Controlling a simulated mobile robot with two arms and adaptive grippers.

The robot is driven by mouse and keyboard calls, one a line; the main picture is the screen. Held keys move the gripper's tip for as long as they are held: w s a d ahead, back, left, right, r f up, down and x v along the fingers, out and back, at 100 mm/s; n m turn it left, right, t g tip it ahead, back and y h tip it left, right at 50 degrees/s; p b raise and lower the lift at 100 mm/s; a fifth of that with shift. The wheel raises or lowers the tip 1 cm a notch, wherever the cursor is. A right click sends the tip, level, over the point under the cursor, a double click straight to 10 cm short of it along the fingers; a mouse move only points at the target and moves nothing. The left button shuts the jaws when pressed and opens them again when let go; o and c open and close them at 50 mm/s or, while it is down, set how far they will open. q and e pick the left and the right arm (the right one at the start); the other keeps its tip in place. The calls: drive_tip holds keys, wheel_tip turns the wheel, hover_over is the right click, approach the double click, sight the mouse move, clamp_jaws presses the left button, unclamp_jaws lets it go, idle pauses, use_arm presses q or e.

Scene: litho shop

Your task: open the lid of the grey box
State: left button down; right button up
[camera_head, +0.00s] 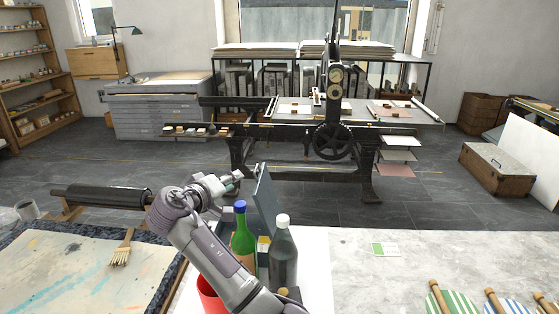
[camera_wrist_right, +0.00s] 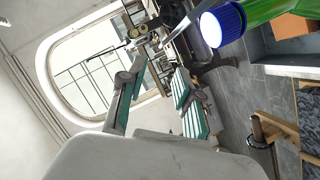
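In the head view a grey-blue flat panel (camera_head: 264,203), apparently the lid of the grey box, stands nearly upright behind the bottles. The box's body is mostly hidden by the bottles and my right arm. My right gripper (camera_head: 234,181) is just left of the panel, near its upper part; I cannot tell whether they touch. In the right wrist view its green-padded fingers (camera_wrist_right: 158,92) are apart, with nothing held between them. A green bottle with a blue cap (camera_head: 243,242) stands before the panel; it also shows in the right wrist view (camera_wrist_right: 224,24). My left gripper is out of view.
A dark bottle with a white cap (camera_head: 283,258) stands right of the green one. A red container (camera_head: 208,294) is partly behind my arm. A brush (camera_head: 122,249) lies on the stained board at left. The table (camera_head: 345,270) right of the bottles has free room around a small card (camera_head: 385,249).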

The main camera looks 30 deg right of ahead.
drive_tip(key=shift+w+a+p+x, duration=0.15)
drive_tip(key=shift+p+x, duration=0.65)
drive_tip(key=shift+x, duration=2.65)
drive_tip(key=shift+w+a+p+x, duration=0.1)
drive_tip(key=shift+p+x, duration=0.65)
drive_tip(key=shift+x, duration=2.65)
drive_tip(key=shift+f, duration=0.15)
clamp_jaws()
